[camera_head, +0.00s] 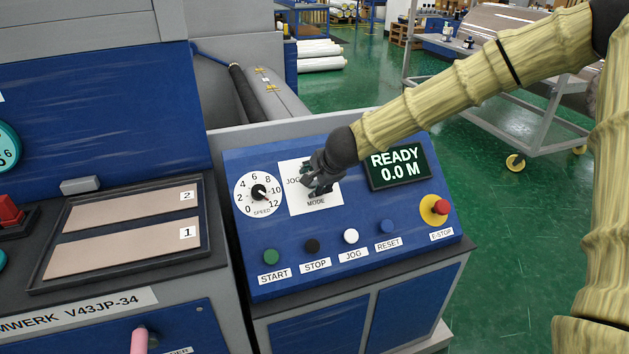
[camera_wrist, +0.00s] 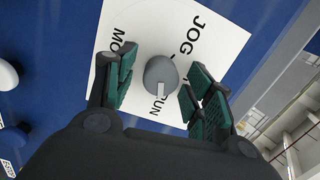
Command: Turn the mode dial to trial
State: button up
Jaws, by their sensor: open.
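The mode dial (camera_wrist: 160,72) is a grey round knob with a white pointer mark, on a white label plate (camera_wrist: 115,20) reading JOG, RUN and MODE. The pointer mark faces the RUN lettering. Another label between JOG and RUN is mostly hidden by a finger. My gripper (camera_wrist: 163,82) is open, its green-padded fingers on either side of the knob with gaps showing. In the head view my gripper (camera_head: 318,184) is over the mode plate (camera_head: 296,203) and hides the dial and most of its lettering.
The blue sloped panel also has a speed dial (camera_head: 258,192) at left, a READY 0.0 M display (camera_head: 397,167) at right, a red E-stop (camera_head: 440,207), and a row of buttons below, including START (camera_head: 271,257) and RESET (camera_head: 387,227).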

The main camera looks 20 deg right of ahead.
jog(key=c, duration=1)
jog(key=shift+r+n+p, duration=0.15)
jog(key=shift+n+p, duration=0.15)
jog(key=shift+p, duration=0.3)
jog(key=n+p, duration=0.1)
jog(key=p, duration=0.2)
jog(key=shift+r+n, duration=0.15)
jog(key=shift+n, duration=0.15)
jog(key=n+p, duration=0.3)
jog(key=p, duration=0.1)
jog(key=shift+a, duration=0.1)
jog(key=n+p, duration=0.1)
jog(key=n, duration=0.1)
jog(key=n+p, duration=0.1)
jog(key=n, duration=0.1)
jog(key=shift+f+n+g+h+p, duration=0.2)
jog(key=shift+n+g+h+p, duration=0.1)
jog(key=shift+g+p, duration=0.1)
jog(key=shift+n+p, duration=0.4)
jog(key=shift+n, duration=1.4)
jog(key=shift+f, duration=0.1)
